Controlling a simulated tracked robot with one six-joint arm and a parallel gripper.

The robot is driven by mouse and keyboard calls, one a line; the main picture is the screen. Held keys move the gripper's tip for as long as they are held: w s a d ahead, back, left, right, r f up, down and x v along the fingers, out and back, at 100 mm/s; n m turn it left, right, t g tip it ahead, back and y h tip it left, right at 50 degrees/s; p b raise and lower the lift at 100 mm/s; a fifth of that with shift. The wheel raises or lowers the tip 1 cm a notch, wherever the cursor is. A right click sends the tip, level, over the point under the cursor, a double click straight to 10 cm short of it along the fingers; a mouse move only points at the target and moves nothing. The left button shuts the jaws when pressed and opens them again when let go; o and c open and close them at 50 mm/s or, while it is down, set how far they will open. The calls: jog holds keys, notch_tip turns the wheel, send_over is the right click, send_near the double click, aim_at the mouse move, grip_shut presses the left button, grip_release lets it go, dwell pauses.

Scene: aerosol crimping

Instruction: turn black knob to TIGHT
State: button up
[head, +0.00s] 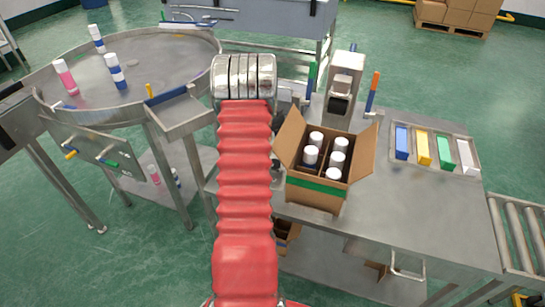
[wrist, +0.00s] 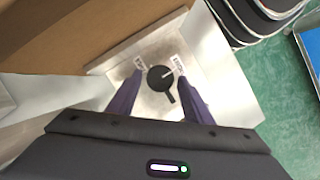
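The black knob (wrist: 160,79) shows in the wrist view on a pale metal plate (wrist: 152,106). It has a round body, a short arm pointing down and slightly right, and a white line pointing up and right. Two small labels, a left label (wrist: 139,63) and a right label (wrist: 178,62), sit above it; their words are too small to read surely. The white line points toward the right label. My gripper (wrist: 160,76) is open, with one purple finger on each side of the knob and visible gaps between. The knob and my fingers are hidden in the head view.
In the head view, an open carton (head: 317,196) of cans stands on the steel table (head: 421,213) right of my red arm. Beyond it is a metal press (head: 343,82). Coloured bins (head: 423,149) lie further right. A round turntable (head: 160,62) with cans is at left.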

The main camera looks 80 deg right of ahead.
jog(key=shift+o, duration=0.6)
jog(key=v, duration=1.3)
jog(key=shift+r, duration=0.35)
jog(key=shift+w+d, duration=0.1)
jog(key=shift+d, duration=0.05)
